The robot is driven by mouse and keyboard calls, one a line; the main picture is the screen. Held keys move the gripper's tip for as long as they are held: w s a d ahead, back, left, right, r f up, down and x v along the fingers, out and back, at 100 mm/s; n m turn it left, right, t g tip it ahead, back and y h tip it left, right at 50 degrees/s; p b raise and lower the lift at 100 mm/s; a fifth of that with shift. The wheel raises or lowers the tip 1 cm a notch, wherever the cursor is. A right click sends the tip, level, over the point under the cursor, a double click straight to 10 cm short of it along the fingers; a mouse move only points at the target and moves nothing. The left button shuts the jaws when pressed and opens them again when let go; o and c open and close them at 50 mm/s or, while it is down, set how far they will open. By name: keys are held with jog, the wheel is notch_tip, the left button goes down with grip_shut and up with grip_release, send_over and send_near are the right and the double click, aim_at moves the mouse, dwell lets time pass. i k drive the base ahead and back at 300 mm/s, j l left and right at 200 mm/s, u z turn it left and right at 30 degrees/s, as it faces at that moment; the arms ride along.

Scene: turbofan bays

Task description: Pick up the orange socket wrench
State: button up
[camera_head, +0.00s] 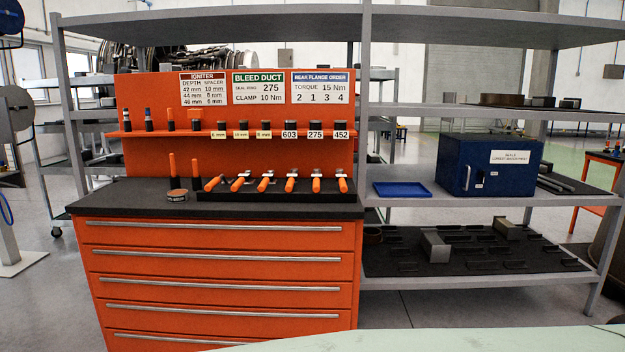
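Several orange-handled tools lie in a row in a black tray (275,196) on the workbench top. The leftmost orange-handled tool (213,184) lies slanted; the others, such as one near the middle (291,185) and the rightmost (342,185), have silvery heads pointing to the back. Two slim orange handles, the left one (173,166) and the right one (195,166), stand upright at the tray's left. I cannot tell which of these is the orange socket wrench. My gripper is not in view.
An orange drawer cabinet (215,268) carries the dark worktop (135,196) and a back panel with a shelf of small labelled parts. A round tin (177,196) sits left of the tray. Grey shelving at right holds a blue tray (402,189) and blue box (488,167). A pale green surface (430,341) crosses the lower right.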

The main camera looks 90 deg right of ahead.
aim_at(341, 183)
jog(key=z, duration=1.55)
